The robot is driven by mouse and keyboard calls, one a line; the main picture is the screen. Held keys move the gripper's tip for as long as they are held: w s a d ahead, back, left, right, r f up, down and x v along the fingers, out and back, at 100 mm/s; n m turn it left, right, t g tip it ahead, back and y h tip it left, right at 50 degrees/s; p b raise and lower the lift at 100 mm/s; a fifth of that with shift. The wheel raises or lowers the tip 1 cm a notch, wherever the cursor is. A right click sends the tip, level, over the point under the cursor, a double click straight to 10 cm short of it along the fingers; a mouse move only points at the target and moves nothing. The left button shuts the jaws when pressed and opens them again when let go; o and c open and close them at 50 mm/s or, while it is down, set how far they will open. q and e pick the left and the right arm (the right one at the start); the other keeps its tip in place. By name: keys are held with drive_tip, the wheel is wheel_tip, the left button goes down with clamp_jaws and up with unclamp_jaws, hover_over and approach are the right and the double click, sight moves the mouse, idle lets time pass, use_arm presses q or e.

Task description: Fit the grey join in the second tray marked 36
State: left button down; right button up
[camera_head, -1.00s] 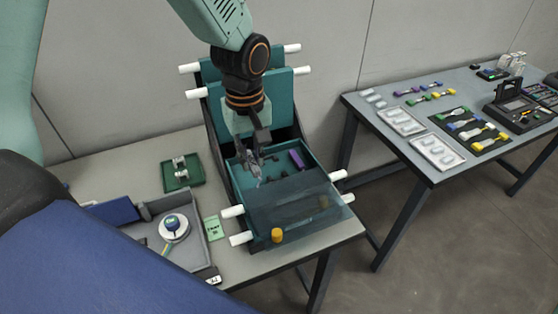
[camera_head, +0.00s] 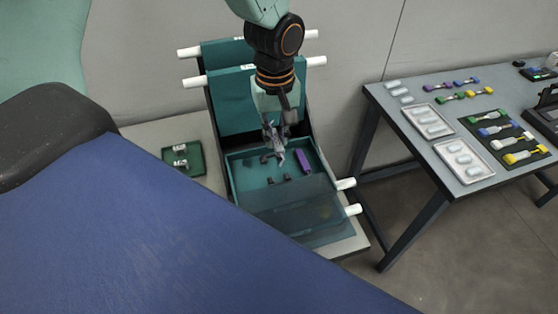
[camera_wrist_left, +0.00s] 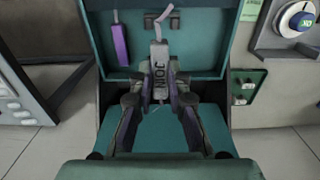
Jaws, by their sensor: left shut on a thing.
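My left gripper (camera_head: 275,150) is over the open teal tray (camera_head: 236,180) in the head view. In the left wrist view my left gripper (camera_wrist_left: 160,98) is shut on a grey join (camera_wrist_left: 159,62) lettered "JOIN", with its far end pointing into the tray. Whether the join touches the tray floor I cannot tell. A purple join (camera_head: 304,162) lies in the tray at the right, and it shows at the left in the wrist view (camera_wrist_left: 121,44). Small dark holders (camera_head: 287,178) stand on the tray floor. My right gripper is out of view. No number 36 is readable.
Raised teal trays (camera_head: 235,100) with white side handles stand behind the open one. A clear cover (camera_head: 300,210) lies over its front part. A green holder (camera_head: 184,160) sits at the left. A second table (camera_head: 480,180) with coloured parts stands at the right.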

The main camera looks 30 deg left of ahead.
use_arm(q)
hover_over(275, 170)
wheel_tip(275, 170, down, 4)
drive_tip(key=shift+s+f, duration=0.1)
drive_tip(key=shift+s, duration=0.05)
drive_tip(key=shift+f, duration=0.25)
wheel_tip(275, 170, down, 3)
drive_tip(key=shift+d, duration=0.1)
drive_tip(key=shift+f, duration=0.2)
drive_tip(key=shift+w+f+b, duration=0.25)
drive_tip(key=shift+b, duration=0.05)
drive_tip(key=c, duration=1.6)
unclamp_jaws()
drive_tip(key=shift+c, duration=0.2)
drive_tip(key=o, duration=0.3)
drive_tip(key=shift+s+r, duration=0.15)
drive_tip(key=shift+s, duration=0.05)
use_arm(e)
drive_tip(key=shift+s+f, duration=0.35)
use_arm(q)
drive_tip(key=shift+o, duration=0.2)
drive_tip(key=shift+w, duration=0.1)
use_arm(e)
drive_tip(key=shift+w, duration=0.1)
